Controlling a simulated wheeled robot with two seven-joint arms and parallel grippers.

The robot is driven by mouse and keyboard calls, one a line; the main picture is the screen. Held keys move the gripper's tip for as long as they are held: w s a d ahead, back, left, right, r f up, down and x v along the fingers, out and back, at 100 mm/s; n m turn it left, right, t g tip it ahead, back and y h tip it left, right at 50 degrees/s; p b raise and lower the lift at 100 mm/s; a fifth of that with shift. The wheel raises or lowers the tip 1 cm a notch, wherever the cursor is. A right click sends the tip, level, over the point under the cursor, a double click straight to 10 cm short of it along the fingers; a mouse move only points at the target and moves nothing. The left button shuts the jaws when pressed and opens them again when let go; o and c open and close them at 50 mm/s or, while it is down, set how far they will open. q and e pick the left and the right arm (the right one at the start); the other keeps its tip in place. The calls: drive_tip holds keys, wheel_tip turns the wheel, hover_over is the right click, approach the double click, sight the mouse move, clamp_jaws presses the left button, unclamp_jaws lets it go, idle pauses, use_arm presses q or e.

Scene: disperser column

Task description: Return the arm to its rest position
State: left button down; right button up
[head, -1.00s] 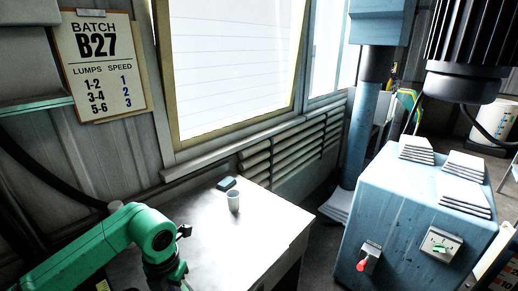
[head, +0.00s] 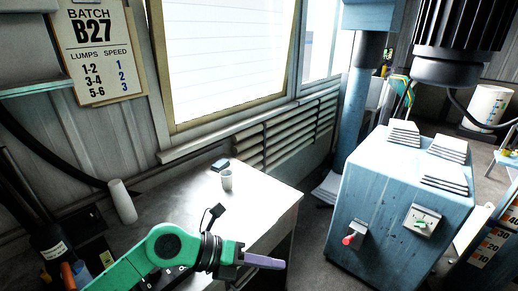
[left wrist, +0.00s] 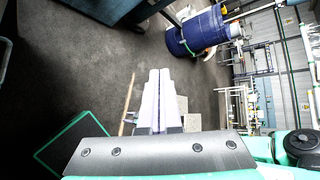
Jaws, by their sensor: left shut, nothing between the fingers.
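My left arm is green and reaches in from the lower left of the head view. Its gripper (head: 265,262) is at the front of the steel bench (head: 180,205), pointing right. The fingers are together with nothing between them. In the left wrist view the two pale fingers (left wrist: 158,85) lie side by side over grey floor. My right gripper shows in neither view.
A blue machine housing (head: 390,200) with a red-knobbed lever (head: 349,240) stands right of a floor gap. A blue drum (left wrist: 198,35) shows in the left wrist view.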

use_arm(q)
drive_tip(key=w+r+n+t+h, duration=0.4)
drive_tip(key=r+n+t+h, duration=0.3)
drive_tip(key=r, duration=0.6)
drive_tip(key=w+a+r+n+t+y, duration=0.35)
drive_tip(key=a+n+t+y, duration=0.2)
drive_tip(key=n+t, duration=0.35)
drive_tip(key=w+a+f+n+g+y, duration=0.2)
drive_tip(key=a+f+n+g+y, duration=0.1)
drive_tip(key=a+f+n+y, duration=1.25)
drive_tip(key=s+a+f+n+g+h, duration=0.1)
drive_tip(key=s+a+f+n+g, duration=0.15)
drive_tip(key=s+f+g, duration=0.55)
drive_tip(key=s+a+f+n+g+h, duration=0.1)
drive_tip(key=s+a+f+n+g, duration=0.15)
drive_tip(key=s+f, duration=0.8)
wheel_tip(320, 180, down, 26)
drive_tip(key=s+g+b, duration=0.2)
drive_tip(key=b, duration=0.1)
drive_tip(key=s+a+f+g+b, duration=0.1)
drive_tip(key=s+a+f+b, duration=0.1)
drive_tip(key=s+f, duration=1.5)
drive_tip(key=shift+s+a+f, duration=0.15)
drive_tip(key=shift+a+f, duration=0.05)
drive_tip(key=shift+f, duration=0.05)
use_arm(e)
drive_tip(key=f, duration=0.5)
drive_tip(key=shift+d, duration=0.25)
